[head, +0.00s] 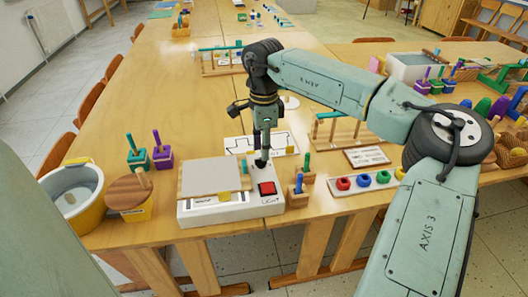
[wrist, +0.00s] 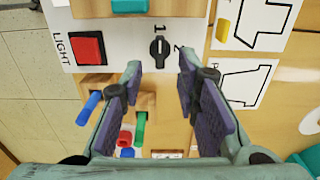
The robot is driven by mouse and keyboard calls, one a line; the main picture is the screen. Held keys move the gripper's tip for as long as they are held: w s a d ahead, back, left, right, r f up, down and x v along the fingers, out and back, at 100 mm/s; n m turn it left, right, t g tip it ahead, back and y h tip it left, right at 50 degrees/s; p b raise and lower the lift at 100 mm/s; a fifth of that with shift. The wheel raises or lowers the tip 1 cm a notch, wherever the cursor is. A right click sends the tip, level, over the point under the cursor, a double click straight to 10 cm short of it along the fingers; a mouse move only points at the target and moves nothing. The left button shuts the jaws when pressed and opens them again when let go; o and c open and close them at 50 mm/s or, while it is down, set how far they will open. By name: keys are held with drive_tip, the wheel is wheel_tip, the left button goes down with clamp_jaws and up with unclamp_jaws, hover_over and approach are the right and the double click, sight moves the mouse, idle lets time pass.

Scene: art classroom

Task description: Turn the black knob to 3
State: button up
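The black knob (wrist: 159,47) is small and round with a raised grip bar, on the white face of a control box in the wrist view. The bar lies roughly up and down in that picture. A printed 1 shows above the knob and a 2 to its right; I see no 3. My gripper (wrist: 160,64) is open, its two fingers apart on either side just below the knob in the picture, with nothing between them.
A red button (wrist: 87,48) marked LIGHT is left of the knob. Wooden blocks with a blue peg (wrist: 90,104) and a green peg (wrist: 139,128) stand close by. Cards with black outlines (wrist: 245,82) lie to the right. A yellow bucket (head: 75,200) stands at the left.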

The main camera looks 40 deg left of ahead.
sight(261, 162)
drive_tip(key=shift+f, duration=1.55)
clamp_jaws()
